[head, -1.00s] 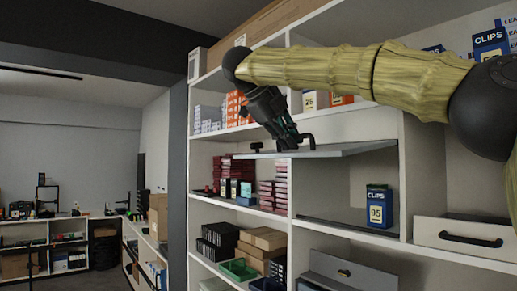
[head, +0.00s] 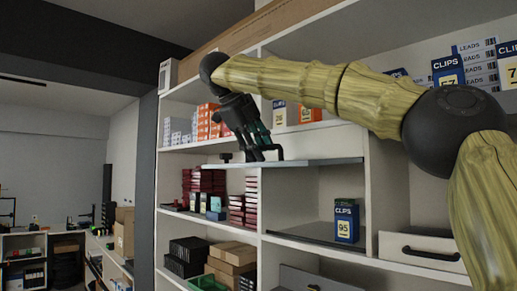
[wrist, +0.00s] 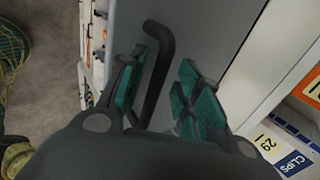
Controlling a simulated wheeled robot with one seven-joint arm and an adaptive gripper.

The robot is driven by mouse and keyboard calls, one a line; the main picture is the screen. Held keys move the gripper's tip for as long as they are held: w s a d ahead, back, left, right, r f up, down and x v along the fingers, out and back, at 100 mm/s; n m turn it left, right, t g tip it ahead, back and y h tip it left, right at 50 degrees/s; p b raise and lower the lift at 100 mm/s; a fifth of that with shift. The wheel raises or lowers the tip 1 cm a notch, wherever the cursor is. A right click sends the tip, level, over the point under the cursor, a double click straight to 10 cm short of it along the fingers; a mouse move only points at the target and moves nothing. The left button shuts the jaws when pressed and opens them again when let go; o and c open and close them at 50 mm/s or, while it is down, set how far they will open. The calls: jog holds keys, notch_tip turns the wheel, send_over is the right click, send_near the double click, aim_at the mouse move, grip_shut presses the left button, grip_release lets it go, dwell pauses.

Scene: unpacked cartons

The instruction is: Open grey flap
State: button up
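The grey flap (head: 315,163) stands out almost level from the shelf unit, seen nearly edge-on in the head view. The compartment under it is open. In the wrist view its grey face (wrist: 205,35) fills the upper middle, with a bent black handle (wrist: 158,65) on it. My gripper (head: 264,154) is at the flap's upper side, towards its left part. In the wrist view my gripper (wrist: 160,88) is open, with teal finger pads on either side of the handle. A gap shows between the handle and the right finger; contact on the left is unclear.
A blue CLIPS box (head: 346,220) stands in the compartment below the flap. A white drawer front with a black handle (head: 430,254) is to its right. Red boxes (head: 250,200) fill the shelf at left. Boxes (head: 297,112) stand on the shelf above.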

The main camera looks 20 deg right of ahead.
jog(key=v, duration=1.2)
dwell(0.6)
